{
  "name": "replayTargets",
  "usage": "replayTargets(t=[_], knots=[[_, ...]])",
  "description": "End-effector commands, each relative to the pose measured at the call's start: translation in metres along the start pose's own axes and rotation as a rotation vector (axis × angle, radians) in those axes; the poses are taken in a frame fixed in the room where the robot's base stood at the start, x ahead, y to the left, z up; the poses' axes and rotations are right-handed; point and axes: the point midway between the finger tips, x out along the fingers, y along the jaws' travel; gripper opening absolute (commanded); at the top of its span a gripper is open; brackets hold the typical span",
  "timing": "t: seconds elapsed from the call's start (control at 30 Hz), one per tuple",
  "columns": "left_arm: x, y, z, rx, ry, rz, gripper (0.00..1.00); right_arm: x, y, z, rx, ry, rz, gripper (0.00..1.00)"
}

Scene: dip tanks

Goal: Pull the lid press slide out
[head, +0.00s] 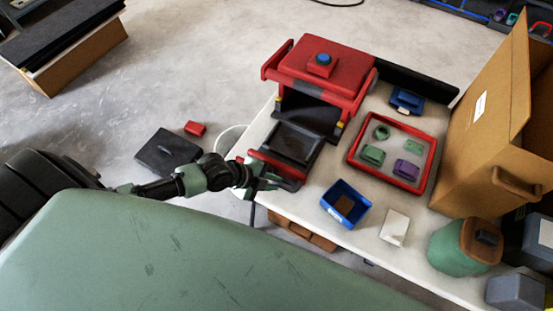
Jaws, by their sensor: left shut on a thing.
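The lid press (330,65) is a red machine with a blue button on top, on the back left of the pale table. The arm and fingers hide the exact grip. My right gripper is not in view.
A red tray (429,170) with green and purple pieces sits right of the slide. A blue bin (330,204), white box (394,228) and another blue bin (407,100) stand nearby. A tall cardboard box (485,130) closes off the right. A black panel (168,153) lies on the floor.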

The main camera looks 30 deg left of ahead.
Motion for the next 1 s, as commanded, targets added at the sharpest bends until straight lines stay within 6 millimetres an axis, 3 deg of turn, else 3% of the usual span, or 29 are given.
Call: replayTargets(t=[0.27, 0.3, 0.37, 0.73, 1.0], knots=[[0.0, -0.001, 0.0, 0.001, 0.0, -0.003, 0.0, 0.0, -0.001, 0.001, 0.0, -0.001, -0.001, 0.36], [0.0, -0.001, 0.0, 0.001, 0.0, -0.003, 0.22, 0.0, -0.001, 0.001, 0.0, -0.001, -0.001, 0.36], [0.0, -0.001, 0.0, 0.001, 0.0, -0.003, 0.38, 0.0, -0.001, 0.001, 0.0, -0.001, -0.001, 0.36], [-0.003, -0.001, 0.001, 0.002, -0.001, -0.002, 0.38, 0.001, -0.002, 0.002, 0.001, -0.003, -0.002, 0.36], [-0.042, 0.001, 0.002, 0.005, -0.003, 0.0, 0.38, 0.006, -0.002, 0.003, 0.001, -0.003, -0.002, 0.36]])
